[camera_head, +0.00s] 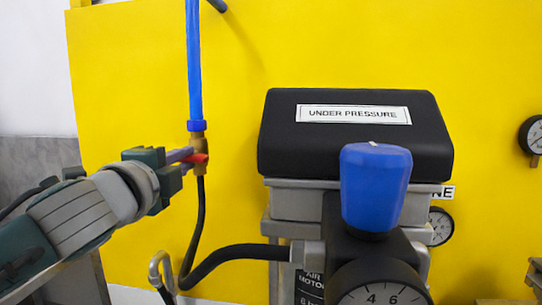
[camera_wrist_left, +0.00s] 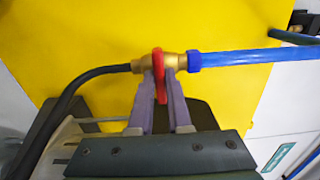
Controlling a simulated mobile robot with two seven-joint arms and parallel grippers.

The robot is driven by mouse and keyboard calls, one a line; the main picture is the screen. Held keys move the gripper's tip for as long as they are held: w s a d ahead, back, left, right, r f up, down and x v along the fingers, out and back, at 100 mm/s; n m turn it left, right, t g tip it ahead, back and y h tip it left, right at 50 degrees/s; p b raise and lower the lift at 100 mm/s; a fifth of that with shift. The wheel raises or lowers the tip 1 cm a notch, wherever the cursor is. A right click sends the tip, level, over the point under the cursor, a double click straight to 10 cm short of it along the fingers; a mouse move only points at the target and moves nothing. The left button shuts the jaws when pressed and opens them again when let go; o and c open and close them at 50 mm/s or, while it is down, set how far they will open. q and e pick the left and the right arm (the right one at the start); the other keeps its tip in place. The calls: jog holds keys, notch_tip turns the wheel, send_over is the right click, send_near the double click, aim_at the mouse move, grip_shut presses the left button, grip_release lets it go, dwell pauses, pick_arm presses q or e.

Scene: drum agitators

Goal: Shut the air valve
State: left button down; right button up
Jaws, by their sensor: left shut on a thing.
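The air valve is a small brass body (camera_head: 198,141) with a red handle (camera_head: 201,158), between a blue hose (camera_head: 194,65) above and a black hose (camera_head: 199,215) below. It also shows in the left wrist view as a brass body (camera_wrist_left: 178,62) with its red handle (camera_wrist_left: 160,72). The handle looks crosswise to the hose line in both views. My left gripper (camera_head: 187,158) reaches in from the left. In the left wrist view its grey fingers (camera_wrist_left: 162,88) are shut on the red handle, one on each side. My right gripper is not in view.
A yellow panel (camera_head: 130,75) stands behind the valve. To the right are a black box labelled "UNDER PRESSURE" (camera_head: 352,112), a blue knob (camera_head: 375,187) and a gauge (camera_head: 380,290). The black hose curves right to the air motor.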

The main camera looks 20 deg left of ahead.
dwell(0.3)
pick_arm(q)
jog(key=c, duration=0.9)
grip_release()
jog(key=shift+o, duration=0.2)
jog(key=b+v, duration=0.1)
jog(key=v, duration=0.9)
jog(key=shift+b, duration=0.3)
jog(key=shift+w, duration=0.1)
